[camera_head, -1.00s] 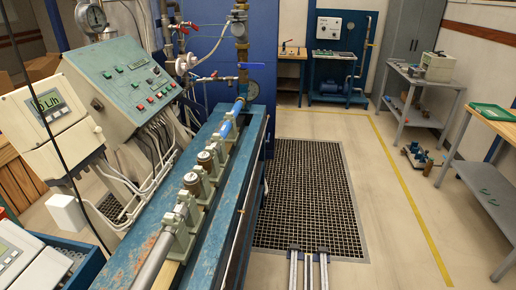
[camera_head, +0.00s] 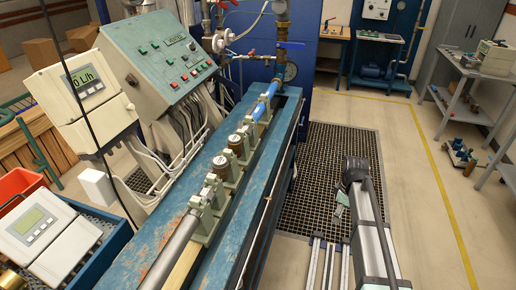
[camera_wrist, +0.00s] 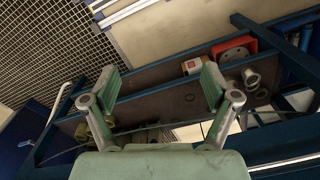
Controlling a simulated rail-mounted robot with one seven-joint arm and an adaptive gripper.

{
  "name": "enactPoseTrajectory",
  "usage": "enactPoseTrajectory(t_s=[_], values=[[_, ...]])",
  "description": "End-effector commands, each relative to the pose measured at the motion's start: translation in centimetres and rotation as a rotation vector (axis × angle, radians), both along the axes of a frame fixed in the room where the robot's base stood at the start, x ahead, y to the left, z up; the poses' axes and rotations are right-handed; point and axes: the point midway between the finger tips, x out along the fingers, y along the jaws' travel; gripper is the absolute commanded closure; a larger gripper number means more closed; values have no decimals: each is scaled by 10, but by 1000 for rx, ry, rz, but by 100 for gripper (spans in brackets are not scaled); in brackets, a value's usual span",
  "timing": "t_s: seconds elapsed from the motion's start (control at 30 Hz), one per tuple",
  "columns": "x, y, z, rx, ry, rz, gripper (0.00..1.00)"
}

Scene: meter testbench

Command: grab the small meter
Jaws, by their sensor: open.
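Two small round brass meters sit in line on the blue bench in the head view. One is the farther meter (camera_head: 236,143) and the other the nearer meter (camera_head: 219,166), both held between grey-green clamps; I cannot tell which is the small meter. My gripper (camera_wrist: 160,82) is open and empty in the wrist view, its two green-padded fingers spread apart. Neither brass meter can be made out clearly in the wrist view. In the head view my arm stands to the right of the bench, apart from the meters.
The blue bench (camera_head: 178,222) carries a pipe line, with a control panel (camera_head: 160,62) and display box (camera_head: 85,95) at left. The wrist view shows a shelf with a red part (camera_wrist: 235,48) and a small red-and-white box (camera_wrist: 194,65). Floor right of the bench is mostly clear.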

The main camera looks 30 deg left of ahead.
Motion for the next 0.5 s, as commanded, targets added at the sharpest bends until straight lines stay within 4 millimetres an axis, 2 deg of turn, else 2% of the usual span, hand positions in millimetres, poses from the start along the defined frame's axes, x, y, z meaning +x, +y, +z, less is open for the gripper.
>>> enactPoseTrajectory(t_s=[0.03,0.07,0.1,0.17,0.2,0.27,0.3,0.4,0.5], values=[[21,49,30,6,-11,148,14],[25,73,47,8,-12,241,14],[28,106,69,9,-15,366,14],[28,155,104,10,-16,553,14],[26,187,127,11,-16,678,14],[19,235,163,12,-16,861,14],[12,265,186,11,-16,980,14],[-11,330,242,13,-12,1249,14],[-35,378,287,13,-11,1464,14]])
